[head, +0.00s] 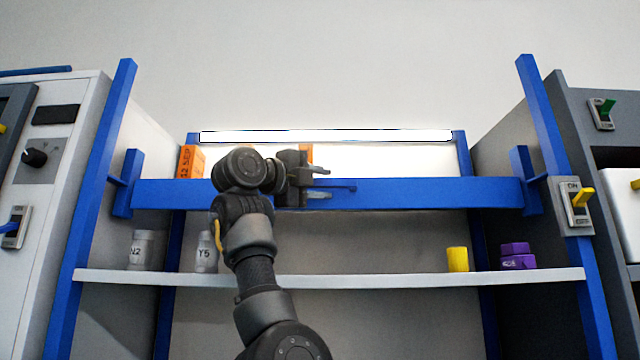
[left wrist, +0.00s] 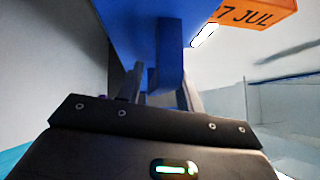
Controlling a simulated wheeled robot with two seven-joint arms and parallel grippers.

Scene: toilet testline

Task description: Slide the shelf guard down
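The shelf guard is a blue horizontal bar (head: 430,193) across the shelf front, above the white shelf board, between two blue uprights. A small blue handle (head: 345,188) sticks out near its middle. My left gripper (head: 322,184) is at the guard's middle, its fingers apart, one above and one below the handle's level. In the left wrist view, the blue handle (left wrist: 169,60) shows just beyond and between the fingers (left wrist: 162,95). Contact between fingers and handle cannot be made out. My right gripper is not in view.
On the white shelf board (head: 370,280) stand bottles N2 (head: 141,250) and Y5 (head: 205,252), a yellow piece (head: 457,259) and purple pieces (head: 516,257). An orange box (head: 190,162) is behind the guard. A yellow-levered switch (head: 577,203) is on the right upright.

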